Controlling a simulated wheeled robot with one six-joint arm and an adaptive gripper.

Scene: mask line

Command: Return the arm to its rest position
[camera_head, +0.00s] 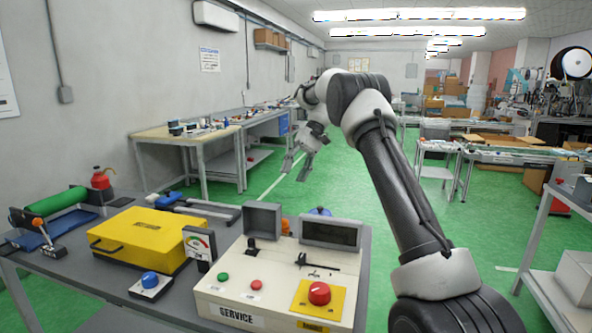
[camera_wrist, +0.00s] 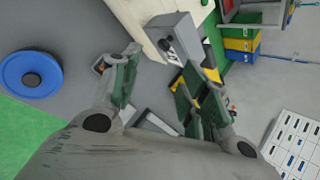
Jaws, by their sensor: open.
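My gripper (camera_head: 296,168) hangs from my raised arm in the head view, in the air beyond the far edge of the near table (camera_head: 100,268). Its two fingers point down and are spread apart. In the wrist view my gripper (camera_wrist: 158,92) shows two separated fingers with green pads and nothing held between them. My arm (camera_head: 390,170) rises from the lower right and bends over at the top toward the left.
The near table holds a cream control box (camera_head: 275,283) with a red button, a yellow case (camera_head: 150,238), a small meter (camera_head: 199,246) and a green roller (camera_head: 58,201). Workbenches (camera_head: 190,138) line the left wall. Green floor (camera_head: 335,180) lies open beyond the table. A shelf (camera_head: 545,225) stands at right.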

